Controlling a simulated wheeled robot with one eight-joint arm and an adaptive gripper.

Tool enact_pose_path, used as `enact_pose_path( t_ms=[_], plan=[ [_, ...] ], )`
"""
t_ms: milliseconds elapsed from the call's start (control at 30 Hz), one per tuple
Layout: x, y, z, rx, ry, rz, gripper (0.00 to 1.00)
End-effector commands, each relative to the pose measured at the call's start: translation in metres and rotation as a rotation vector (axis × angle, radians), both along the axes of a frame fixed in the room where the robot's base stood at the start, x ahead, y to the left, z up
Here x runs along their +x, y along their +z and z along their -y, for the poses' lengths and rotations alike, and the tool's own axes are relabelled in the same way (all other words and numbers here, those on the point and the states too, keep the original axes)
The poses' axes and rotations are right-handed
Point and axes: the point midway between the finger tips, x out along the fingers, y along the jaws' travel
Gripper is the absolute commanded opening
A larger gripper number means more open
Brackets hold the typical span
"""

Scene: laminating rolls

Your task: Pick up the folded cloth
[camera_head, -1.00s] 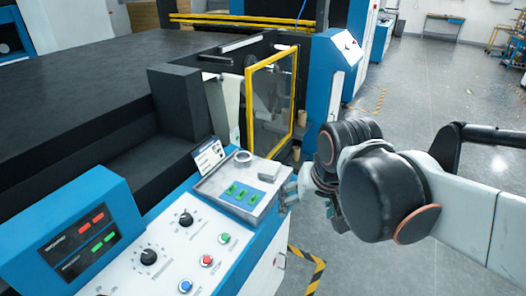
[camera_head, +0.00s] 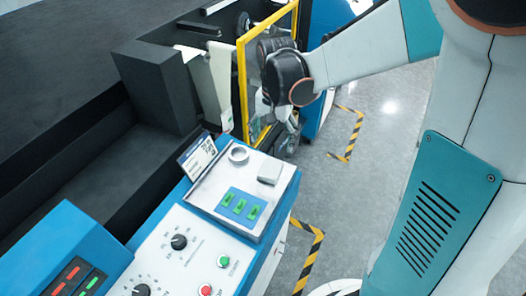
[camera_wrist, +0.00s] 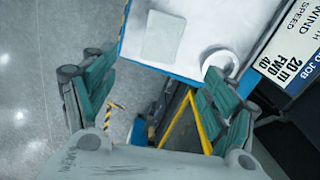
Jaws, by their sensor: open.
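The folded cloth (camera_head: 270,173) looks like a small pale grey square lying flat at the back right of a metal tray (camera_head: 219,198). In the wrist view the cloth (camera_wrist: 163,37) is at the upper middle, close to the tray's edge. My gripper (camera_wrist: 160,98) is open, its teal fingers spread wide with nothing between them. The cloth lies beyond the fingertips, not between them. In the head view my gripper (camera_head: 284,122) is beyond the tray, beside the yellow-framed guard, its fingers partly hidden by my wrist.
A ring-shaped roll (camera_head: 238,154) and a blue pad with green pieces (camera_head: 240,205) share the tray. A label card (camera_head: 198,156) stands behind it. The yellow-framed guard (camera_head: 243,90) is close to my arm. Open floor (camera_head: 345,190) lies to the right.

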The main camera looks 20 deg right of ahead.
Motion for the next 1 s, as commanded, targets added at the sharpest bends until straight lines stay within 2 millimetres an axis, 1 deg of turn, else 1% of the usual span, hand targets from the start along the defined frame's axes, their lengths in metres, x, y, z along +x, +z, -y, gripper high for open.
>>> enact_pose_path(
  t_ms=[33, 100, 200, 300, 567, 800, 900, 1000],
  plan=[
    [0.0, -0.012, 0.0, 0.0, 0.0, 0.0, 0.78],
    [0.001, -0.027, 0.0, 0.0, 0.001, 0.001, 0.78],
    [0.0, -0.045, 0.0, 0.0, 0.001, 0.001, 0.78],
    [0.0, -0.059, 0.0, 0.0, 0.002, 0.001, 0.78],
    [0.0, -0.076, -0.001, 0.0, 0.002, 0.001, 0.78],
    [-0.001, -0.11, -0.005, 0.0, 0.002, 0.001, 0.78],
    [-0.001, -0.119, -0.005, 0.0, 0.002, 0.002, 0.78],
    [-0.001, -0.122, -0.005, 0.0, 0.002, 0.001, 0.78]
  ],
)
